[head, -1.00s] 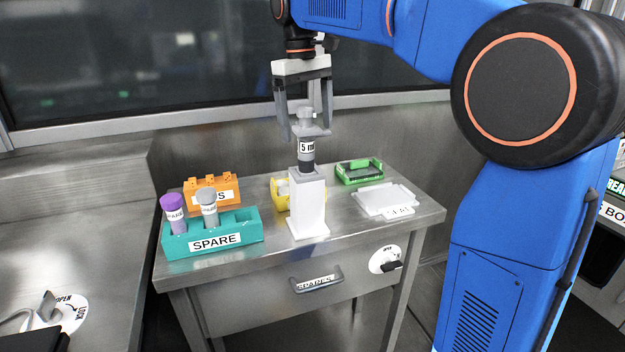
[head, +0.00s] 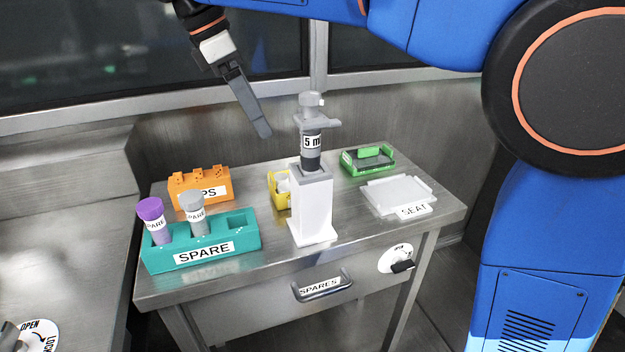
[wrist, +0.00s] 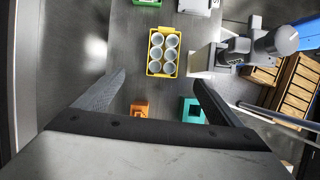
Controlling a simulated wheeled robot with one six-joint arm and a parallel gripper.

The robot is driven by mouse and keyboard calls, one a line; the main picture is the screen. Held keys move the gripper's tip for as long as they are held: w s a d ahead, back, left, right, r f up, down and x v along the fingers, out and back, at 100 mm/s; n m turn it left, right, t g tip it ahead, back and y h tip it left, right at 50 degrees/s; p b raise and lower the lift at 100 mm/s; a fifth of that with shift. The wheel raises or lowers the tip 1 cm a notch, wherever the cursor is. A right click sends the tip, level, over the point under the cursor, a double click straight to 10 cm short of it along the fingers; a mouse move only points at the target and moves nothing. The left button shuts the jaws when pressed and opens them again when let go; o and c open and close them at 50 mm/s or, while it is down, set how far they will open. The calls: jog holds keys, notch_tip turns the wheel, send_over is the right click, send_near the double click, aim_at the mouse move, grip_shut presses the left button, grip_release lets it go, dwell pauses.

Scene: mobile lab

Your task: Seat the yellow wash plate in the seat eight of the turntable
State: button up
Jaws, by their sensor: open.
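The yellow wash plate (wrist: 150,58) is a yellow frame holding several round white cups, fully visible in the wrist view. In the head view the yellow wash plate (head: 272,188) stands on the steel table, partly hidden by the white stand. My gripper (head: 264,134) is tilted, above the back left of the table and apart from everything. In the wrist view my open gripper (wrist: 158,84) is empty, and the plate appears beyond and between its fingertips. I cannot make out the turntable or seat eight in either view.
A grey pipette (head: 310,125) stands upright on the white stand (head: 312,205), beside the plate. Around them are an orange rack (head: 185,183), a teal SPARE rack (head: 215,257) with two capped tubes, a green tray (head: 386,165) and a white SEAT tray (head: 400,192).

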send_over(288, 180)
jog(key=a, duration=0.2)
jog(key=shift+n, duration=0.3)
jog(key=f, duration=1.1)
jog(key=shift+w+d+f, duration=0.1)
jog(key=shift+w+d, duration=0.1)
jog(key=shift+d, duration=0.05)
jog(key=shift+s+x, duration=0.2)
jog(key=shift+x, duration=1.15)
jog(key=shift+s+x, duration=0.2)
jog(key=shift+x, duration=1.1)
jog(key=shift+a+f, duration=0.1)
jog(key=shift+a, duration=0.05)
jog(key=c, duration=1.3)
